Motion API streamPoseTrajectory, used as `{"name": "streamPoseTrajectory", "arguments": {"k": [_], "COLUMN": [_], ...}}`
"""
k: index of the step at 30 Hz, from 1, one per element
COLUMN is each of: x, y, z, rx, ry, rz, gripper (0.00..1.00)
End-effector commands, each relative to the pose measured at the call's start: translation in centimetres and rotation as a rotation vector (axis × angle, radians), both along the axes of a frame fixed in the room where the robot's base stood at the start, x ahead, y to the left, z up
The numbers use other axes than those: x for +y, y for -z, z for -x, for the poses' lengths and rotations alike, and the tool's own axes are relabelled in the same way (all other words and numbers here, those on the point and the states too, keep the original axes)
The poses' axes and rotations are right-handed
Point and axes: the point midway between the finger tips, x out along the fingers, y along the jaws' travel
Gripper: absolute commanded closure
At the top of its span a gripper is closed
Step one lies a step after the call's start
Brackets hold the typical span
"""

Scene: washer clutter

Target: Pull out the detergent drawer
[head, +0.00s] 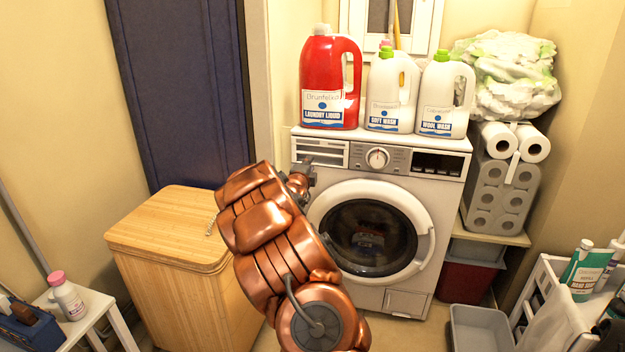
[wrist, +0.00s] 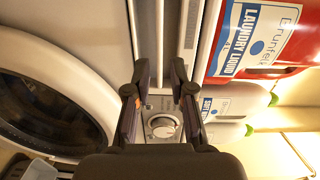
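The white washing machine (head: 455,166) stands against the back wall with its round door shut. Its detergent drawer (head: 320,148) is the slatted panel at the top left of the front, and it looks flush with the machine. My gripper (head: 308,169) is just in front of the drawer's lower edge. In the wrist view my gripper (wrist: 159,66) is open, with its two fingers apart and nothing between them. The drawer front (wrist: 168,40) lies ahead of the fingertips in that turned view. Whether a finger touches it I cannot tell.
A red laundry liquid jug (head: 331,82) and two white wash bottles (head: 391,95) stand on the machine above the drawer. The control dial (head: 377,157) is right of the drawer. A wooden hamper (head: 175,232) stands close on the left, beside my arm.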

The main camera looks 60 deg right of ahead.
Motion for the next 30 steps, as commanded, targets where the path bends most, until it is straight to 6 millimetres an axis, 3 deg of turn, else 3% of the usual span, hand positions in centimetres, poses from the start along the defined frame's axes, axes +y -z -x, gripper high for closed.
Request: {"name": "streamPoseTrajectory", "arguments": {"k": [1, 7, 30], "x": [-0.6, -1.7, -8.9], "y": [0.7, 0.3, 0.5], "z": [0.3, 0.6, -2.3], "rx": [-0.02, -0.056, -0.056], "ry": [0.011, 0.026, 0.023], "rz": [0.01, 0.025, 0.021], "gripper": [0.77, 0.77, 0.77]}}
